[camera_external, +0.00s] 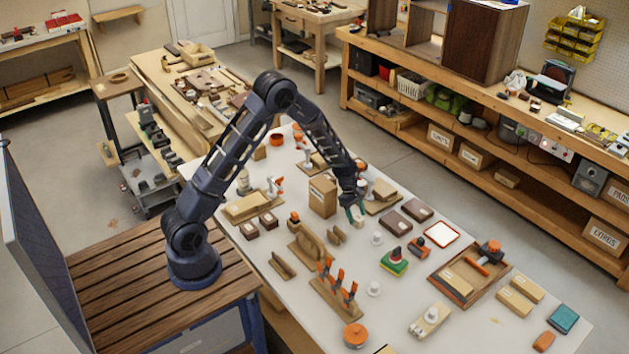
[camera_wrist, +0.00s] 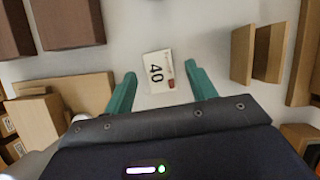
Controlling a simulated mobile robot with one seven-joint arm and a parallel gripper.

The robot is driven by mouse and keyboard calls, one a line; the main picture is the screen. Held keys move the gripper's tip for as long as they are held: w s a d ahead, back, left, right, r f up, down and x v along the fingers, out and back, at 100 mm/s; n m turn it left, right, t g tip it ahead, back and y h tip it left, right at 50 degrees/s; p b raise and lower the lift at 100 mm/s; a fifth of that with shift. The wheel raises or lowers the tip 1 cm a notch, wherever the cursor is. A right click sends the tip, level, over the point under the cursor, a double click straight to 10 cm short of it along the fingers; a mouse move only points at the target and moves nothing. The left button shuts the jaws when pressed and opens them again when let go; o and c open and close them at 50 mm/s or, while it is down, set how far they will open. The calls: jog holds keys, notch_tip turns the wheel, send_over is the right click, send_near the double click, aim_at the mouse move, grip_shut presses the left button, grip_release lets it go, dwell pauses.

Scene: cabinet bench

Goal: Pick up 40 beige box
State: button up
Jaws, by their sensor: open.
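The 40 beige box (camera_wrist: 158,72) shows in the wrist view as a small pale box with a black "40" and a small red mark on its upper face. It lies on the light tabletop. My gripper (camera_wrist: 160,70) has two teal fingers, spread apart, with the box between and slightly beyond their tips in the picture. I see bare table on both sides of the box and nothing held. In the external view my gripper (camera_external: 357,211) points down low over the middle of the table; the box is too small to make out surely there.
Dark brown boxes (camera_wrist: 65,22) lie at the upper left in the wrist view. Two upright wooden pieces (camera_wrist: 256,54) stand to the right, and a cardboard box (camera_wrist: 40,122) is at the lower left. In the external view a tall cardboard box (camera_external: 322,196) stands just left of my gripper.

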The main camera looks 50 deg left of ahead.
jog(key=x, duration=0.2)
jog(key=shift+d+f, duration=0.15)
jog(key=shift+f, duration=0.1)
jog(key=c, duration=1.1)
